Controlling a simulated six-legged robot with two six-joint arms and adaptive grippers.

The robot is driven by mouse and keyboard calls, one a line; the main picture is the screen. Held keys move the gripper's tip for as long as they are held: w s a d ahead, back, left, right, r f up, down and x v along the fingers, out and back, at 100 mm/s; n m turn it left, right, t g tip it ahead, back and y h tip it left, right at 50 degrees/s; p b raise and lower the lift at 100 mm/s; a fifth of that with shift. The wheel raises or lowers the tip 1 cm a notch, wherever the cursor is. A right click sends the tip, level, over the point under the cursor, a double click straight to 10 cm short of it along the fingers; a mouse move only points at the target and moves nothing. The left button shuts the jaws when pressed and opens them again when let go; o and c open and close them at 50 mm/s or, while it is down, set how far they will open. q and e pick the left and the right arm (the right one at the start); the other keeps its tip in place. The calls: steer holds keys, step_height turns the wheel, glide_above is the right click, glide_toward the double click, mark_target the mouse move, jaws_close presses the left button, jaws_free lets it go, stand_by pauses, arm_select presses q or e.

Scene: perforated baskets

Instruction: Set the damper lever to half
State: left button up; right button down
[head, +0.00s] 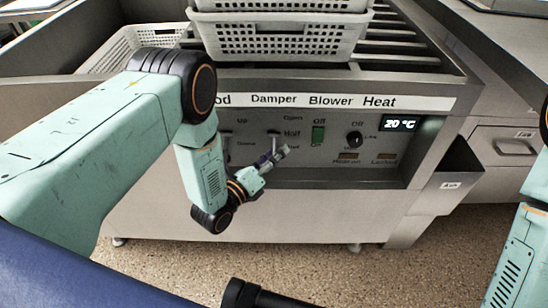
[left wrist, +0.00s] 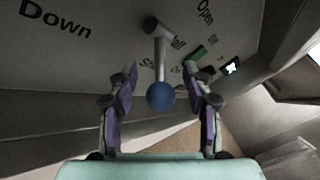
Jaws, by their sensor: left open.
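The damper lever (head: 274,134) is on the front panel below the word Damper, beside the Open, Half and Shut marks. In the left wrist view its grey shaft (left wrist: 160,55) ends in a blue ball knob (left wrist: 159,97). Which mark it points to is hard to tell. My left gripper (head: 274,156) is right at the lever, partly covering the lower marks. In the left wrist view the left gripper (left wrist: 161,80) is open, one finger on each side of the knob, with gaps between. My right gripper is out of view; part of my right arm shows at the right edge.
Left of the damper is another lever (head: 227,146). To the right are a green blower switch (head: 318,134), a black heat knob (head: 354,139) and a 20 °C display (head: 400,124). White perforated baskets (head: 280,40) stand on top. A dark, labelled bin (head: 448,178) juts out at right.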

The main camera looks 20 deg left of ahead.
arm_select(q)
steer(key=shift+w+d, duration=0.1)
steer(key=shift+w, duration=0.15)
steer(key=shift+c, duration=0.3)
jaws_close()
stand_by(0.4)
